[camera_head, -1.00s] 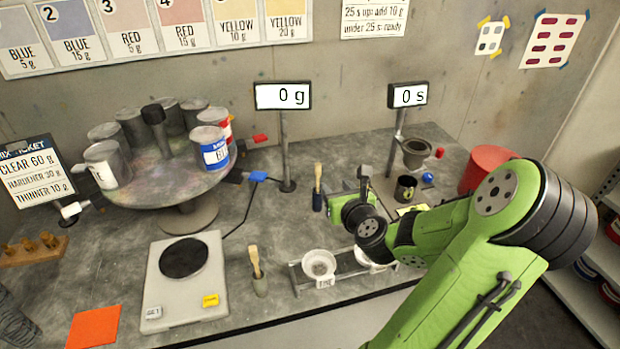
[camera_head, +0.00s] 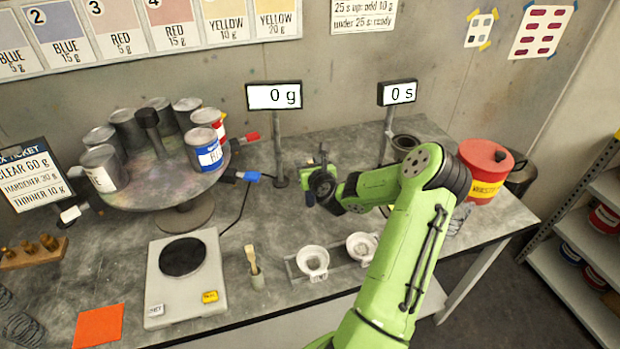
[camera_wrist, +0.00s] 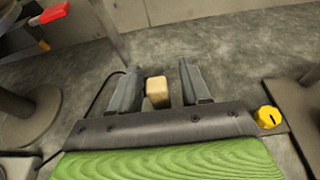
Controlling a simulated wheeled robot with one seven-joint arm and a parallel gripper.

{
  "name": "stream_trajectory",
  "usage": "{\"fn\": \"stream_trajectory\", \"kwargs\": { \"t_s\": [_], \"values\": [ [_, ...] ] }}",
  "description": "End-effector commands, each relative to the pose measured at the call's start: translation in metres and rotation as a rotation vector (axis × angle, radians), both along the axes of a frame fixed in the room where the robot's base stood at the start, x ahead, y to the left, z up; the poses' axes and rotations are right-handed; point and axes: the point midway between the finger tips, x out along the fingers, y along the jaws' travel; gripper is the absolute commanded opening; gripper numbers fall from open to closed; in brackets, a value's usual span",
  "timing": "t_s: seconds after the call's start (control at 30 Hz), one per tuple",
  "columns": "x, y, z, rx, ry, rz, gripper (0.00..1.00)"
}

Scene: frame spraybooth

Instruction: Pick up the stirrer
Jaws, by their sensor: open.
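A pale wooden stick end (camera_wrist: 157,92), which looks like the stirrer's handle, stands between the fingers of my gripper (camera_wrist: 159,70) in the wrist view. The fingers are open, with a gap on each side of the wood. In the head view my gripper (camera_head: 310,186) is over the middle of the bench, right of the weight display post, and hides this stick. The stick's lower part is hidden in the wrist view.
A scale (camera_head: 208,270) stands front left of the second tool. Two white funnel-like cups (camera_head: 313,260) sit in a rack to its right. A turntable (camera_head: 150,196) with several cans is at left. A red waste can (camera_head: 484,172) stands at right. A yellow knob (camera_wrist: 268,117) is right of my gripper.

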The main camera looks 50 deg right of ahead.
Motion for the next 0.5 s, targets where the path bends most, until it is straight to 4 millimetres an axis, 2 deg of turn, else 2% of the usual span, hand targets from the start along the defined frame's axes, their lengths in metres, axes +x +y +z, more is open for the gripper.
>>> {"fn": "stream_trajectory", "kwargs": {
  "t_s": [0.17, 0.43, 0.5],
  "values": [
    [-0.0003, -0.0001, 0.0001, 0.0, 0.001, 0.0, 0.45],
    [-0.0006, 0.0, 0.0003, 0.0, 0.001, 0.0, 0.04],
    [-0.0006, 0.0, 0.0002, 0.0, 0.001, 0.0, 0.0]
  ]
}}
